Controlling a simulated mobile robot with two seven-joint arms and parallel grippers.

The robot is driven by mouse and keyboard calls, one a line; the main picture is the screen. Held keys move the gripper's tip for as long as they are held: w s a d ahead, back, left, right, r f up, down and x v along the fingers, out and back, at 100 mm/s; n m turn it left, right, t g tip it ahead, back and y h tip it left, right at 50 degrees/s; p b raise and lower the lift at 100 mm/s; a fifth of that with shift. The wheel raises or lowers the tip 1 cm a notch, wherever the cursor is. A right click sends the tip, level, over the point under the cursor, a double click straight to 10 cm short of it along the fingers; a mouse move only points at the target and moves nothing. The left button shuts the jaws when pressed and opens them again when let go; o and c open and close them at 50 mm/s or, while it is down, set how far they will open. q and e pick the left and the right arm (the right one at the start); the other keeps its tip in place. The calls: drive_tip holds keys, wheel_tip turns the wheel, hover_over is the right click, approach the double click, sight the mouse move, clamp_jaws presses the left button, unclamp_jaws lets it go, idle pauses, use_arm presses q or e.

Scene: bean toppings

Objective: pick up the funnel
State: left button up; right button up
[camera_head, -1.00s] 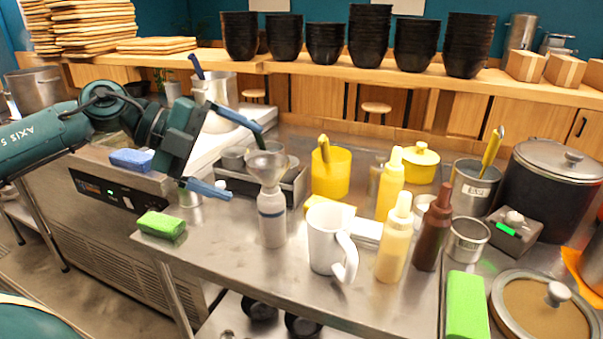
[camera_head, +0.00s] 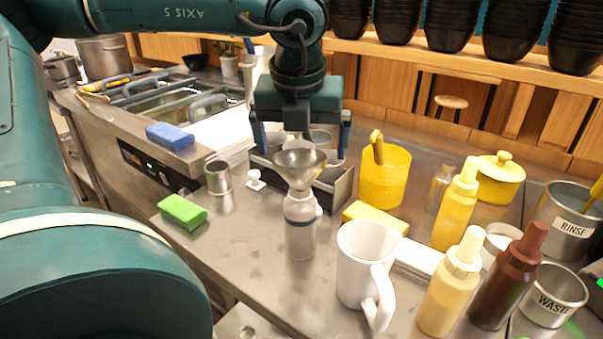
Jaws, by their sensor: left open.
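The grey metal funnel (camera_head: 300,166) sits upright in the top of a clear bottle with a dark band (camera_head: 300,222), on the steel counter. My left gripper (camera_head: 301,151) points down, with its two blue fingers spread wide to the left and right of the funnel in the picture. It appears behind or above the funnel, and I cannot tell the exact depth gap. Nothing is held between the fingers. My right gripper is not in view.
A white mug (camera_head: 362,262) stands close at the right of the bottle. A metal container rack (camera_head: 334,186) is just behind. A steel cup (camera_head: 219,186) and green sponge (camera_head: 182,211) are at left. Sauce bottles (camera_head: 452,285) stand at right. Front counter space is clear.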

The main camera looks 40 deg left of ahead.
sight(300, 182)
use_arm(q)
drive_tip(key=x, duration=0.6)
drive_tip(key=shift+a+f+p, duration=0.2)
drive_tip(key=shift+a+p, duration=0.1)
drive_tip(key=shift+p, duration=0.1)
drive_tip(key=c, duration=0.7)
drive_tip(key=shift+r, duration=0.15)
